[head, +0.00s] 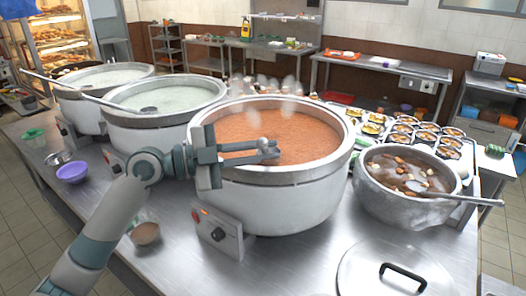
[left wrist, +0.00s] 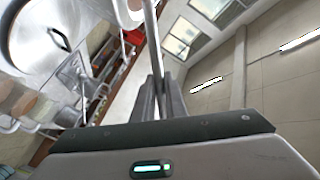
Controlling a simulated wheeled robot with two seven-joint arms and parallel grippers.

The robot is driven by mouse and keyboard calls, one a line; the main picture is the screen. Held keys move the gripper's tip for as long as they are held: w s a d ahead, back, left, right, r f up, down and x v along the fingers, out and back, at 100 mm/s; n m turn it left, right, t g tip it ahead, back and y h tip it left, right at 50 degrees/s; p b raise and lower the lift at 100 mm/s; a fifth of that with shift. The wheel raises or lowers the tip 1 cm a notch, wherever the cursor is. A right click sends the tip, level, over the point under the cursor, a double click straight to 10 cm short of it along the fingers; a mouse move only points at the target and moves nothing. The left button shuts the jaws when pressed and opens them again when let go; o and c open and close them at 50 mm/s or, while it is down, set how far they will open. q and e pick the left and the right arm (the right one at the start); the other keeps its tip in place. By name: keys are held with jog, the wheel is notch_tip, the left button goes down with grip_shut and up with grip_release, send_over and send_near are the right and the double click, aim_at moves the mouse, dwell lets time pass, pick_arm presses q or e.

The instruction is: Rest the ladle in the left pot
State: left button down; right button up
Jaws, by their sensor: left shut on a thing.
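Three big steel pots stand in a row in the head view: the far left pot (head: 86,118) and the middle pot (head: 150,139) hold pale congee, and the nearest pot (head: 270,205) holds a reddish-orange one. My left gripper (head: 272,151) is over the nearest pot's opening, its fingers pointing right. In the left wrist view its fingers are shut on a thin metal rod, the ladle's handle (left wrist: 151,35). In the head view the held ladle is hard to tell from the fingers; its bowl is not clear. My right gripper is not in view.
Other ladles lean in the far left and middle pots. A smaller brown-soup pot (head: 400,208) with a ladle handle (head: 462,198) stands at right. A lid (head: 365,272) lies in front. A tray of bowls, a purple bowl (head: 73,172) and a brown bowl (head: 145,234) are nearby.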

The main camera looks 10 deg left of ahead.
pick_arm(q)
jog(key=shift+a+f+b, duration=0.2)
jog(key=shift+b, duration=0.15)
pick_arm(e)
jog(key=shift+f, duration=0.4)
pick_arm(q)
jog(key=c, duration=1.7)
grip_release()
jog(key=shift+a, duration=0.1)
jog(key=shift+s+f, duration=0.1)
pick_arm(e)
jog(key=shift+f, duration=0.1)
pick_arm(q)
jog(key=shift+a+f, duration=0.1)
jog(key=shift+f, duration=0.05)
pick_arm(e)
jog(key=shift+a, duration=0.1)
